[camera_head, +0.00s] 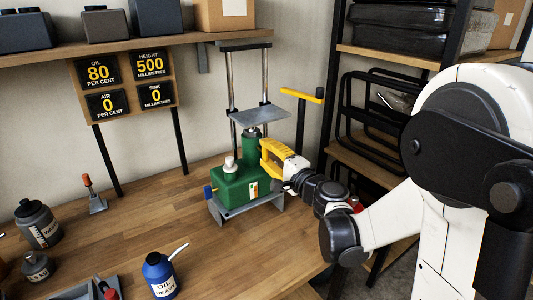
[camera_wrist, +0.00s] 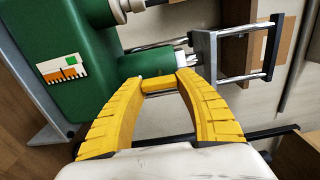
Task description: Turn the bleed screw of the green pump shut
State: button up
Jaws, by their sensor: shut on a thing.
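The green pump (camera_head: 233,188) stands on a grey base on the bench, with its upright cylinder (camera_head: 251,145) at its right. In the wrist view the green body (camera_wrist: 60,40) fills the upper left and the cylinder (camera_wrist: 147,64) lies just beyond the fingertips. My yellow gripper (camera_head: 266,154) is at the right side of the cylinder. In the wrist view my fingers (camera_wrist: 158,86) are closed on a small yellow part against the cylinder. It appears to be the bleed screw; the fingers hide most of it.
A yellow-handled lever (camera_head: 303,95) stands right behind my gripper. A grey plate (camera_head: 257,115) sits between two rods above the pump. The signs (camera_head: 124,85) read oil 80, height 500, air 0, sink 0. A blue oil can (camera_head: 160,275) is in front. The bench middle is clear.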

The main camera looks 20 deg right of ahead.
jog(key=o, duration=1.2)
jog(key=v, duration=1.2)
